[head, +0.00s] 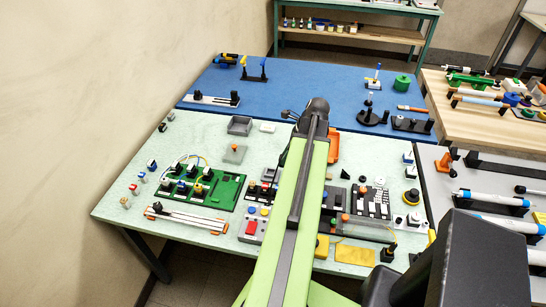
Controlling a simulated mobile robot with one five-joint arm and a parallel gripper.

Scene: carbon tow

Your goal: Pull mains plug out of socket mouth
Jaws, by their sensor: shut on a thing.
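My green arm reaches from the bottom of the head view over the pale green table. My gripper (284,157) hangs below the dark wrist, and only a dark edge of it shows at the arm's left side. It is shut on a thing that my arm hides. I cannot make out the mains plug or the socket mouth for certain. Small dark fittings stand on the table at the left side of my arm, close to the gripper. Whether the held thing is still in a socket cannot be seen.
A green circuit board (225,195) lies left of my arm, with a white rail (186,217) in front of it. A grey tray (240,125) and an orange tray (334,146) are farther back. A blue table (300,85) adjoins behind. Dark blocks and a yellow sheet (355,255) lie at right.

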